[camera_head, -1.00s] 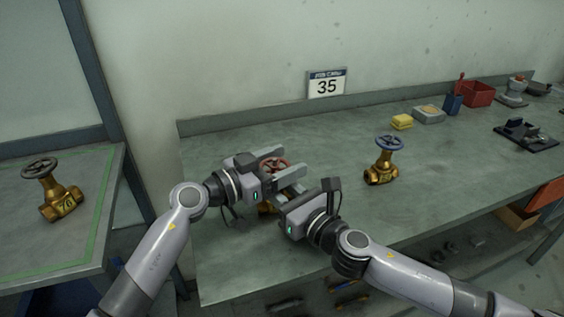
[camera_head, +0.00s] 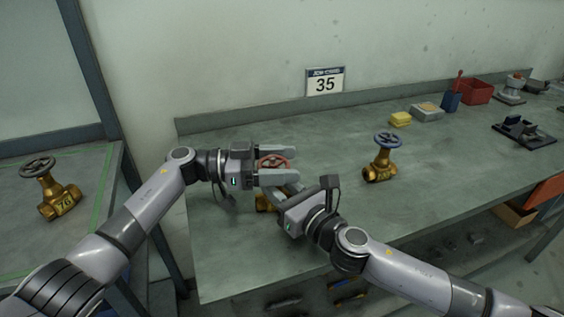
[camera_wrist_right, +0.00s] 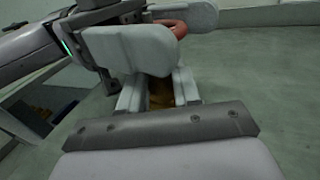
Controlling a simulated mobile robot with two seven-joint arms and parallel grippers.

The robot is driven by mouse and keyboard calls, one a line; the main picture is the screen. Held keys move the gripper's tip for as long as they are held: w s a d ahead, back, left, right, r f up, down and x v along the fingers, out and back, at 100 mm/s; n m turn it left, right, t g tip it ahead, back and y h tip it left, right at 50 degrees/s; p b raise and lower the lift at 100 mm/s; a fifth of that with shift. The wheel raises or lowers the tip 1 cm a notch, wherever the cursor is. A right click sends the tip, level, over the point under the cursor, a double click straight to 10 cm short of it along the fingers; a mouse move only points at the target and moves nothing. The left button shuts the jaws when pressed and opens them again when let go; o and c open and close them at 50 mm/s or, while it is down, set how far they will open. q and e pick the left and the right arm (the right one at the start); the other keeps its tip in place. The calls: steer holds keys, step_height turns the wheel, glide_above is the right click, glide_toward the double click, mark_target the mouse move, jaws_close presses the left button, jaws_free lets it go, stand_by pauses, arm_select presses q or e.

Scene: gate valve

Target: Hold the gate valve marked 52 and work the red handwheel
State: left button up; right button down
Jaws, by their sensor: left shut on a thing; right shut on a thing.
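A brass gate valve (camera_head: 264,202) with a red handwheel (camera_head: 272,162) stands near the front left of the workbench. Its marking is hidden behind my grippers. My left gripper (camera_head: 293,164) comes in from the left and is shut on the red handwheel, one finger on each side of it. My right gripper (camera_head: 288,194) reaches in low from the right and is shut on the brass body. In the right wrist view, brass (camera_wrist_right: 160,95) shows between the right fingers, and part of the red handwheel (camera_wrist_right: 175,27) shows between the left gripper's pale fingers.
Another brass valve with a blue handwheel (camera_head: 383,158) stands right on the workbench (camera_head: 225,265). A valve with a dark wheel (camera_head: 50,188) stands on the left table.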

arm_select(q)
steer(key=shift+a+r+m+g, duration=0.15)
steer(key=shift+m+g, duration=0.35)
steer(key=shift+g, duration=0.3)
steer(key=o, duration=1)
steer(key=shift+o, duration=0.2)
steer(key=a, duration=1.2)
steer(key=shift+w, duration=0.4)
